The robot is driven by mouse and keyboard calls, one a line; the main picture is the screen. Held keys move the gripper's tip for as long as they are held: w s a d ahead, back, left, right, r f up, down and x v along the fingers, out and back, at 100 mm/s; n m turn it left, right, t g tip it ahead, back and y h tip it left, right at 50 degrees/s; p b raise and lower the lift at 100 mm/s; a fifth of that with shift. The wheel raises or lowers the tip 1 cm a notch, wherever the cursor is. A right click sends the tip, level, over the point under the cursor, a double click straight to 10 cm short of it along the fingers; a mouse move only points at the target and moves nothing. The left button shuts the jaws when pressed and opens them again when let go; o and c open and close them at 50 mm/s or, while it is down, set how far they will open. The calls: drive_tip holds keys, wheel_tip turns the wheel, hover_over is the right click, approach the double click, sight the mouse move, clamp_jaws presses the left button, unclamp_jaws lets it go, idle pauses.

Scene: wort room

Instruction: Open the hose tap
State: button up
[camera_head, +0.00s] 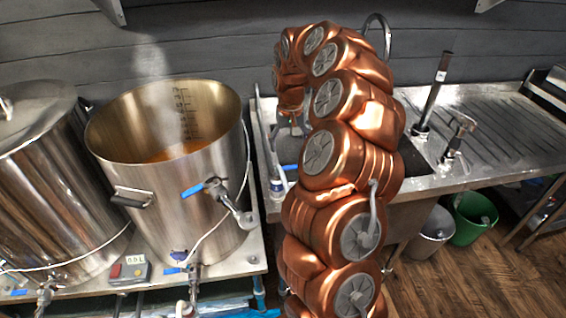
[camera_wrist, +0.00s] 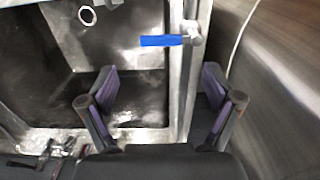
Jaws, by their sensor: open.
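The hose tap (camera_wrist: 192,32) is at the sink's edge in the wrist view, with its blue lever handle (camera_wrist: 162,41) pointing left across the picture. In the head view a blue and white fitting beside my arm (camera_head: 277,186) looks like the same tap, partly hidden. My gripper (camera_wrist: 160,85) is open and empty, its fingers spread wide. The blue handle lies above the fingertips in the wrist view, apart from them. In the head view my gripper (camera_head: 291,118) is small and partly covered by my copper arm.
A steaming steel kettle (camera_head: 165,205) stands left of my arm; its curved wall (camera_wrist: 275,100) fills the wrist view's right side. It has its own blue-handled valves. The sink basin (camera_wrist: 120,45) lies left in the wrist view. A faucet and draining board (camera_head: 500,130) are right.

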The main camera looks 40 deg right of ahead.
sight(287, 167)
drive_tip(key=shift+w+f+p, duration=0.15)
drive_tip(key=shift+f+p, duration=0.95)
drive_tip(key=shift+f, duration=2.45)
drive_tip(key=shift+a, duration=0.1)
drive_tip(key=c, duration=1.7)
drive_tip(key=shift+a+f, duration=0.1)
drive_tip(key=shift+a, duration=0.15)
